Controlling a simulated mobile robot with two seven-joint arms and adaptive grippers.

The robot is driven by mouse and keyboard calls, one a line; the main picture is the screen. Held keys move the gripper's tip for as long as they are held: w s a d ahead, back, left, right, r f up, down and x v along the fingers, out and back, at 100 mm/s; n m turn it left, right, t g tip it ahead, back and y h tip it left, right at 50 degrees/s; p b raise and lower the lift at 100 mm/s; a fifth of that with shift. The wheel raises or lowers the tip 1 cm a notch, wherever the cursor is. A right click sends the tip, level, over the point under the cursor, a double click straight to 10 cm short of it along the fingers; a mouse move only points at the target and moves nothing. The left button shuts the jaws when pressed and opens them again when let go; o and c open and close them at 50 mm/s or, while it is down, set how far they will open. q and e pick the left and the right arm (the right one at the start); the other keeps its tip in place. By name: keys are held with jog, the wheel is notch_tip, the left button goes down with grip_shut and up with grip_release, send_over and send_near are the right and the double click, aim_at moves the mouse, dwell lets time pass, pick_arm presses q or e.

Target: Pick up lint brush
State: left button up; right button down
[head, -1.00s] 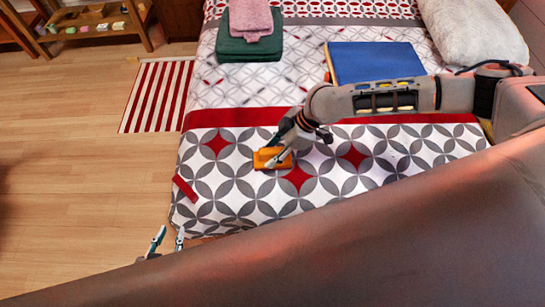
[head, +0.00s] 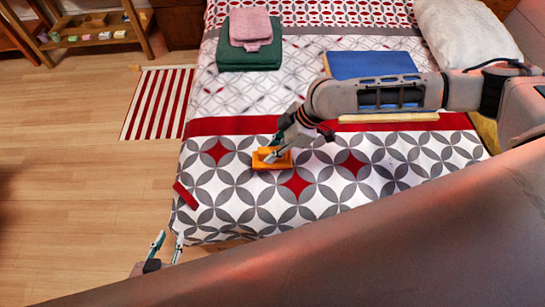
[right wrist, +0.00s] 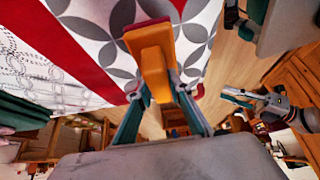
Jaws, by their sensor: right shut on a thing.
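The lint brush (head: 284,164) is an orange block on the patterned bedspread, near the middle of the head view. It also shows in the right wrist view (right wrist: 152,55), running up from between the fingers. My right gripper (head: 272,152) reaches down from the right and is shut on the brush; its fingers (right wrist: 160,90) lie on both sides of it. The brush is at or very near the bed surface; I cannot tell any gap. My left gripper (head: 168,243) is open and empty beyond the bed's near left corner.
A red strip (head: 185,195) lies by the bed's left edge. A blue book-like thing (head: 370,65), a green folded cloth (head: 250,57) with a pink one (head: 251,27) on top, and a white pillow (head: 465,30) are further back. The wooden floor at left is clear around a striped rug (head: 158,103).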

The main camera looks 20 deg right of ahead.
aim_at(272, 149)
notch_tip(272, 149, up, 15)
jog(key=p, duration=0.2)
jog(key=shift+p, duration=0.3)
jog(key=shift+r, duration=0.1)
jog(key=c, duration=2.6)
grip_release()
jog(key=shift+c, duration=1.1)
